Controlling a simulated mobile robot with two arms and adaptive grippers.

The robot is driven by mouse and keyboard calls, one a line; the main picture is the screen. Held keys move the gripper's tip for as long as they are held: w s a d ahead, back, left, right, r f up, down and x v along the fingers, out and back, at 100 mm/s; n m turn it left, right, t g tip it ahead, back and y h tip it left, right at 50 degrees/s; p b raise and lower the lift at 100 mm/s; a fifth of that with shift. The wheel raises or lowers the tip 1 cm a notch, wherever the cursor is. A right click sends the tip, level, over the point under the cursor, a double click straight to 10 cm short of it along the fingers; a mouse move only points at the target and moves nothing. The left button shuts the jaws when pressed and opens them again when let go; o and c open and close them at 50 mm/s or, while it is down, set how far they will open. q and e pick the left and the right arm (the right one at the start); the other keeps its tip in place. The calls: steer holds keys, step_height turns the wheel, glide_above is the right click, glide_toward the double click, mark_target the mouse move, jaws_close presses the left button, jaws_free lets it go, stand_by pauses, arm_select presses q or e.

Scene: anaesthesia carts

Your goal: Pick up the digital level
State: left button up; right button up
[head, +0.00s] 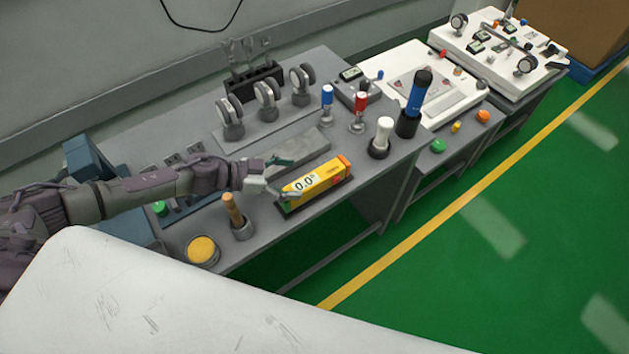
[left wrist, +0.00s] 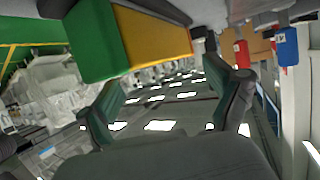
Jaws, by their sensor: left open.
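The digital level (head: 322,182) is a yellow bar with green and orange ends and a display reading 0.0. It lies on a dark base along the front edge of the grey bench. My left gripper (head: 287,177) is open and empty at the level's left end, one finger behind it and the other close to its display end. In the left wrist view the level (left wrist: 150,38) shows large at the top, its green end at left, close to the open fingers (left wrist: 165,82). I cannot tell whether a finger touches it. My right gripper is not in view.
A wooden-handled tool in a cup (head: 236,222) and a yellow-topped tin (head: 202,250) stand left of the level. A white-knobbed post (head: 381,138) and a blue-black cylinder (head: 413,105) stand to the right. A grey plate (head: 302,150) lies behind. Green floor is clear in front.

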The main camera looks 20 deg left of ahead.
mark_target(312, 179)
arm_select(q)
steer(key=p+x, duration=0.1)
steer(key=x, duration=0.4)
steer(key=shift+r, duration=0.15)
jaws_close()
